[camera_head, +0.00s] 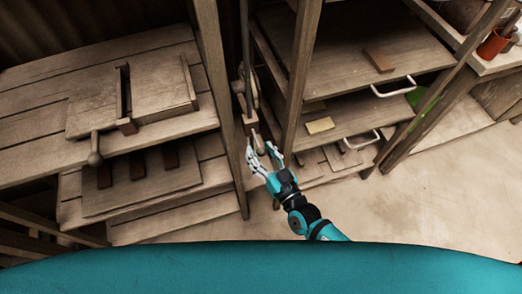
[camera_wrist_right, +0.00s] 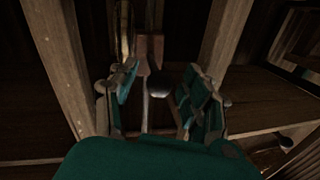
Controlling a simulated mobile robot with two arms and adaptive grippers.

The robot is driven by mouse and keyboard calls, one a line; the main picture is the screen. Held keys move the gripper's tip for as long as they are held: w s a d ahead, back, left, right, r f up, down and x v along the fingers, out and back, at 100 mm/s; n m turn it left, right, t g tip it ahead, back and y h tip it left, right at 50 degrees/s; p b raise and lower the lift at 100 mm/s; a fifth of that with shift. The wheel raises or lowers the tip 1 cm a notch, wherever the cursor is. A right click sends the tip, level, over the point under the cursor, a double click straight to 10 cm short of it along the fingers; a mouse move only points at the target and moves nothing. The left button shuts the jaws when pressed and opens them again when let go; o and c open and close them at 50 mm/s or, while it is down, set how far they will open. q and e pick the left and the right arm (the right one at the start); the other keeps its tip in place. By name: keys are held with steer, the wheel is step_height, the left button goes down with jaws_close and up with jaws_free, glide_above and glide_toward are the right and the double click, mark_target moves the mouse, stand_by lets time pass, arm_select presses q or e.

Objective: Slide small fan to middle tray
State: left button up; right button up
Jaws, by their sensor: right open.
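My right gripper (camera_head: 264,156) is open and empty, in front of the narrow gap between two wooden posts. In the right wrist view its fingers (camera_wrist_right: 160,105) are spread either side of a rod with a rounded knob (camera_wrist_right: 160,88); I cannot tell whether they touch it. On the right, wooden trays are stacked in a rack: an upper tray (camera_head: 345,72), a middle tray (camera_head: 355,118) and a lower one partly hidden. A brown tile (camera_head: 379,61) lies on the upper tray and a pale tile (camera_head: 320,125) on the middle tray. I cannot make out which piece is the small fan. My left gripper is not in view.
A wooden bench (camera_head: 40,110) at left carries a board with a slotted block and a round-knobbed lever (camera_head: 94,150). A front post (camera_head: 302,75) stands just beside my right gripper. Metal handles (camera_head: 395,88) stick out from the trays. The floor (camera_head: 450,185) at right is clear.

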steer(key=shift+w+a, duration=0.1)
steer(key=shift+w, duration=0.1)
jaws_close()
stand_by(0.3)
